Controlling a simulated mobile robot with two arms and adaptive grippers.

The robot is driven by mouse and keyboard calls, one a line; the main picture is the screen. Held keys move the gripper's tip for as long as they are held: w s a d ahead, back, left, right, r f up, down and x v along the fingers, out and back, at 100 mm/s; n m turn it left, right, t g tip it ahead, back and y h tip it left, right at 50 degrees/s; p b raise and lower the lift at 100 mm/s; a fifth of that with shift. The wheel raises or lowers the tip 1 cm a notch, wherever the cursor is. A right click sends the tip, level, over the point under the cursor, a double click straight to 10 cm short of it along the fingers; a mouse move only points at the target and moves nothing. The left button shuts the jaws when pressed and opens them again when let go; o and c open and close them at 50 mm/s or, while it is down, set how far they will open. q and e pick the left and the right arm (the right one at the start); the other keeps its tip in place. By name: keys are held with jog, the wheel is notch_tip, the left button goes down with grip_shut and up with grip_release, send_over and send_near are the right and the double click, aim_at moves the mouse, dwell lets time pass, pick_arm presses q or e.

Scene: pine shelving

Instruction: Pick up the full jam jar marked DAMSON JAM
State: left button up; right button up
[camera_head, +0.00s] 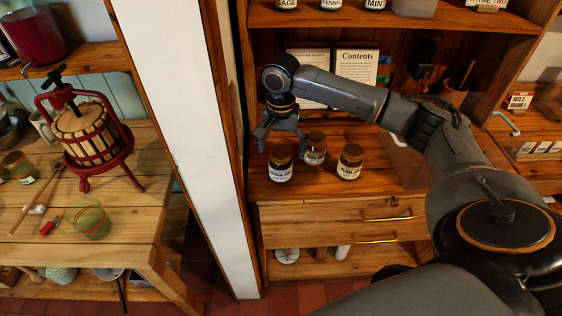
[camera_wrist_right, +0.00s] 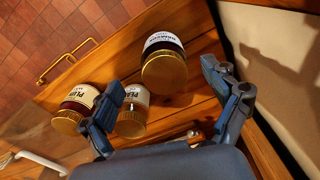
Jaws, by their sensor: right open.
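The DAMSON jam jar (camera_head: 280,166), dark with a gold lid, stands upright on the pine counter, leftmost of three jars. It also shows in the right wrist view (camera_wrist_right: 164,62), lid towards the camera and its small label upside down. My right gripper (camera_head: 278,138) is open and empty above and behind this jar. In the wrist view the jar lies between the lines of the two fingers (camera_wrist_right: 163,80), apart from them. My left gripper is not in view.
A middle jar (camera_head: 314,148) stands close behind to the right, partly behind a finger in the wrist view (camera_wrist_right: 132,112). A PLUM jar (camera_head: 350,162) stands further right. A white post (camera_head: 180,110) rises at left. Open books (camera_head: 355,72) stand behind.

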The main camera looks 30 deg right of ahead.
aim_at(281, 164)
jog(key=shift+w+f, duration=0.2)
jog(key=shift+f, duration=0.35)
jog(key=shift+w+f, duration=0.2)
jog(key=shift+f, duration=0.3)
jog(key=shift+w+f, duration=0.1)
jog(key=shift+f, duration=0.15)
jog(key=f+p, duration=0.1)
jog(key=f, duration=0.2)
jog(key=shift+s+d+f+p, duration=0.15)
jog(key=shift+s+p, duration=0.05)
jog(key=shift+p, duration=0.2)
jog(key=shift+w+f, duration=0.15)
jog(key=shift+f, duration=0.55)
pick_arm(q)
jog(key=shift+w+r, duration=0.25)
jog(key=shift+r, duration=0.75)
pick_arm(e)
jog(key=shift+r, duration=0.1)
jog(key=c, duration=1.6)
jog(key=shift+o, duration=0.2)
